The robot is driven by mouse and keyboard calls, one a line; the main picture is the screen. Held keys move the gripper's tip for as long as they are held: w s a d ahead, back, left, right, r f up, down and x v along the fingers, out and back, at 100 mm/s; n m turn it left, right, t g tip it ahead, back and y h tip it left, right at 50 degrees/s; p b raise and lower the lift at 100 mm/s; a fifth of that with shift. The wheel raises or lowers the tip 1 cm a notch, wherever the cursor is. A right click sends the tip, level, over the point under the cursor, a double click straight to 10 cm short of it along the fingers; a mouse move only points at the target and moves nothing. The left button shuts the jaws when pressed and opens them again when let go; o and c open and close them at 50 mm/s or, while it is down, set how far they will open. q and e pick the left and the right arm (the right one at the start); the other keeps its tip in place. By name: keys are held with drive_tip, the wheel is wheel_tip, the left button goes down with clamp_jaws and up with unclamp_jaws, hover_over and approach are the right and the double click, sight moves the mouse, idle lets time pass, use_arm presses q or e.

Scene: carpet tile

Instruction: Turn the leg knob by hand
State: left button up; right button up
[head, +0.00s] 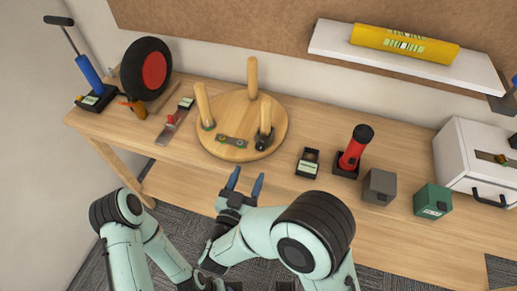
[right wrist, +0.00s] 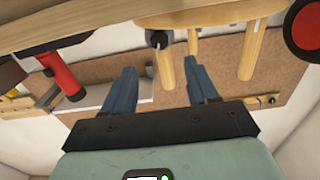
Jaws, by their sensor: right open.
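The round wooden stool seat (head: 215,147) lies upside down on the workbench with three legs pointing up. The leg knob (head: 265,138) is black and sits at the base of the right leg (head: 265,114); it also shows in the right wrist view (right wrist: 157,38). A metal plate (head: 233,141) lies on the seat. My right gripper (head: 245,181) is open and empty at the bench's front edge, short of the knob and apart from it. In the right wrist view its blue fingers (right wrist: 161,80) stand wide apart, with the knob's leg between them in the picture. My left gripper is not visible.
Right of the stool stand a small black box (head: 308,162), a red flashlight (head: 355,147), a grey cube (head: 379,187) and a green box (head: 432,201). The bench front (head: 200,180) is clear.

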sight(260, 148)
drive_tip(key=x, duration=0.9)
drive_tip(key=shift+f+p, duration=0.1)
drive_tip(key=shift+p, duration=0.3)
